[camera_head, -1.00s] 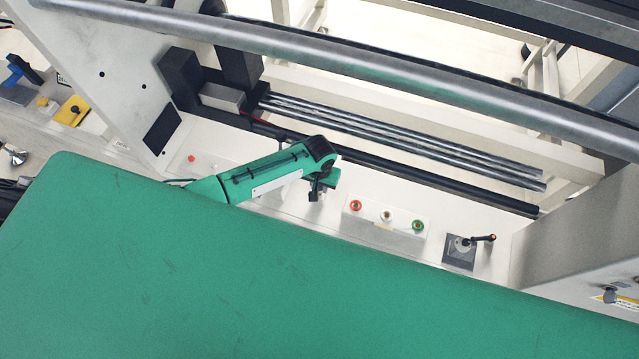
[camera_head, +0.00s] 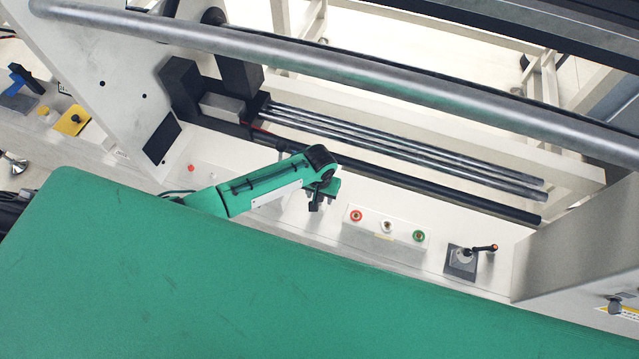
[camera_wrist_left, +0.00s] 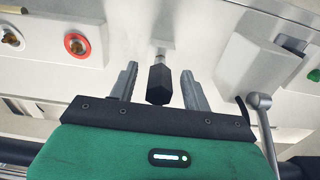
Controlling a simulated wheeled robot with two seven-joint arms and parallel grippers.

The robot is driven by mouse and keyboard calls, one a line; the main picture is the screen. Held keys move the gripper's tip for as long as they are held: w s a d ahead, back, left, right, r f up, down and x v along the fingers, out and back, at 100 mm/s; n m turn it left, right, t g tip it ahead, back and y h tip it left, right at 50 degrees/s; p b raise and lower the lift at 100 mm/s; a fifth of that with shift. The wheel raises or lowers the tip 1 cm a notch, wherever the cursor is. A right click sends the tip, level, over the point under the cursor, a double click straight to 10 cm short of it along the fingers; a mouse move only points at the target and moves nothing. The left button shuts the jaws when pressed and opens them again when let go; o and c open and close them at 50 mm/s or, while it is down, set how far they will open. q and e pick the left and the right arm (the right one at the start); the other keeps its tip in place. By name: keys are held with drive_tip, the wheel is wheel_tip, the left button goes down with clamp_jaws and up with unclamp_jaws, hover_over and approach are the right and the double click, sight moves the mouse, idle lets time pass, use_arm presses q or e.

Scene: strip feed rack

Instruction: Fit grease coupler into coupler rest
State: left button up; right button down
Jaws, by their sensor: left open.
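My left gripper (camera_head: 316,199) is open, low over the white panel, left of the red-ringed button. In the left wrist view its two grey fingers (camera_wrist_left: 159,70) stand on either side of a black six-sided part, likely the grease coupler (camera_wrist_left: 159,84). A gap shows between it and each finger. A short metal stem joins its far end to a small light plate on the white panel. In the head view the coupler is hard to separate from the dark fingers. I cannot make out which part is the coupler rest. My right gripper is not in view.
A block with red, white and green buttons (camera_head: 385,240) stands right of the gripper. Farther right is a switch with an orange-tipped lever (camera_head: 463,262). A black bar and steel rods (camera_head: 400,150) run behind. A large green surface (camera_head: 250,290) fills the front.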

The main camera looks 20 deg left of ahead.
use_arm(q)
wheel_tip(320, 180, up, 13)
drive_tip(key=b, duration=0.2)
drive_tip(key=shift+s+f, duration=0.15)
drive_tip(key=shift+s, duration=0.05)
idle(0.4)
drive_tip(key=s+d+m+t+h, duration=0.1)
drive_tip(key=s+d+m+h, duration=0.1)
drive_tip(key=s, duration=0.8)
drive_tip(key=s+a+r+t+y, duration=0.2)
drive_tip(key=s+a+r, duration=0.3)
drive_tip(key=s+a, duration=0.65)
wheel_tip(320, 180, down, 30)
drive_tip(key=d+f+b, duration=0.1)
drive_tip(key=s+a+f+g+b, duration=0.1)
drive_tip(key=s+a+f+g, duration=0.1)
drive_tip(key=s+f, duration=1.8)
drive_tip(key=shift+a+f+b, duration=0.3)
drive_tip(key=shift+a+f, duration=0.3)
drive_tip(key=shift+f, duration=0.25)
